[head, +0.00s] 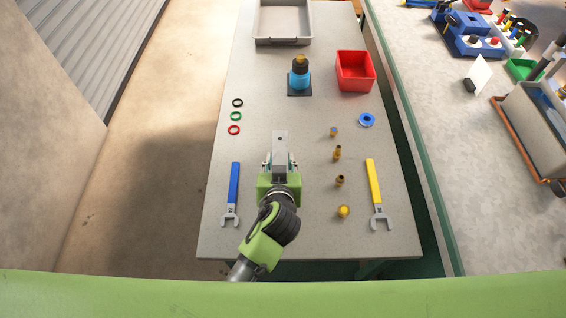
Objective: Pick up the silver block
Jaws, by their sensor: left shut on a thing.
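The silver block (280,143) is a grey metal piece near the middle of the table in the head view. My left gripper (280,165) comes in from below and is shut on the block, which sticks out beyond its fingers. The near end of the block is hidden by the gripper. I cannot tell whether the block touches the table or is held above it. My right gripper is not in view.
Blue (232,190) and yellow (376,190) wrenches flank the gripper. Brass fittings (337,153) lie to the right, coloured rings (236,116) to the left. A blue bottle (299,76), red bin (355,72) and grey tray (284,38) stand farther back.

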